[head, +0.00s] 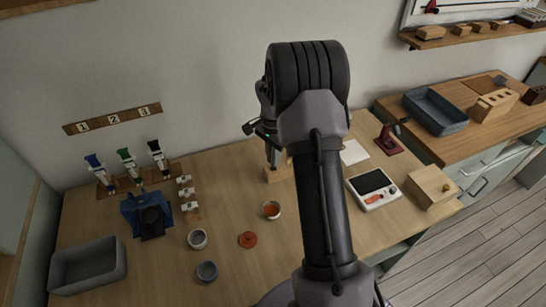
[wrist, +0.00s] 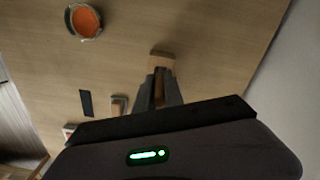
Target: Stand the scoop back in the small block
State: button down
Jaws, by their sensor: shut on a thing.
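The small wooden block (head: 279,173) stands at the back middle of the table, partly behind my arm. It also shows in the wrist view (wrist: 163,60), just beyond my fingertips. My gripper (head: 272,152) is low at the block, its fingers pointing down. In the wrist view my gripper (wrist: 158,88) is shut on a narrow brown piece, which looks like the scoop's handle (wrist: 158,97). The rest of the scoop is hidden, and I cannot tell whether it sits in the block.
A cup of orange powder (head: 271,210) stands in front of the block, beside an orange patch (head: 248,240). Two grey cups (head: 198,239) (head: 207,271) stand further left. A scale (head: 374,188) and a wooden box (head: 432,187) are at right. The front middle table is fairly clear.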

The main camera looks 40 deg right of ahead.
jog(key=shift+f+b, duration=0.8)
jog(key=shift+f, duration=0.3)
dwell(0.4)
dwell(0.3)
jog(key=c, duration=1.4)
grip_release()
jog(key=shift+o, duration=0.2)
jog(key=shift+r, duration=0.1)
jog(key=shift+r+p, duration=1.95)
jog(key=shift+r, duration=0.55)
jog(key=shift+f, duration=0.1)
